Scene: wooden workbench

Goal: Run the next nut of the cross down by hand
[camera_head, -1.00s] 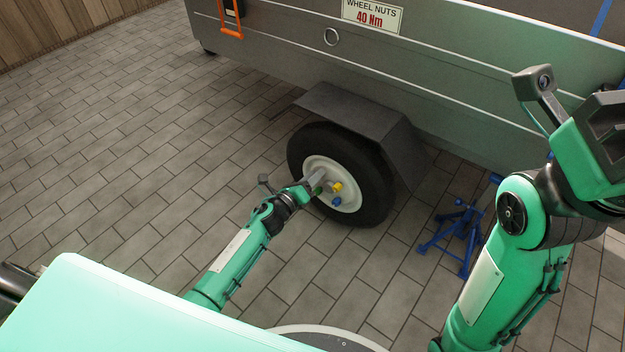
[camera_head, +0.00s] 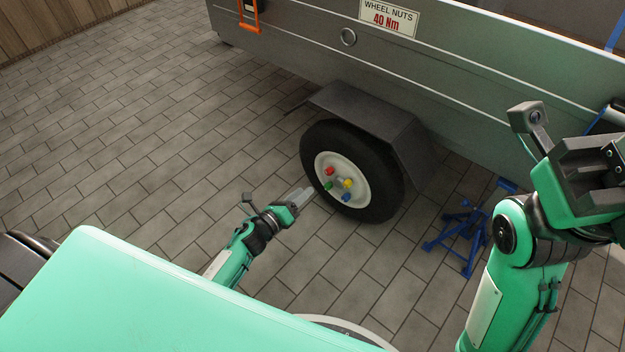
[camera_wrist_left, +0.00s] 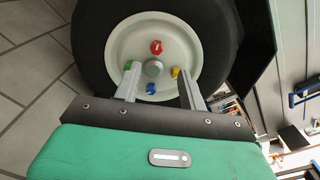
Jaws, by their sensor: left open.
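The wheel's pale rim (camera_head: 366,168) carries a red nut (camera_head: 330,171), a green nut (camera_head: 328,185), a yellow nut (camera_head: 348,184) and a blue nut (camera_head: 346,197) in a cross. In the left wrist view the red nut (camera_wrist_left: 156,47), green nut (camera_wrist_left: 127,65), yellow nut (camera_wrist_left: 175,72) and blue nut (camera_wrist_left: 151,88) surround a grey hub cap (camera_wrist_left: 152,68). My left gripper (camera_head: 306,192) is open and empty, apart from the wheel at its left, fingers pointing at it. My right gripper (camera_head: 590,165) is at the right; its fingers cannot be made out.
The black tyre (camera_head: 312,150) stands under a dark mudguard (camera_head: 355,105) on the grey trailer (camera_head: 450,90). A sign (camera_head: 388,18) on it reads wheel nuts 40 Nm. A blue stand (camera_head: 465,235) is on the paving, right of the wheel. The paving at left is clear.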

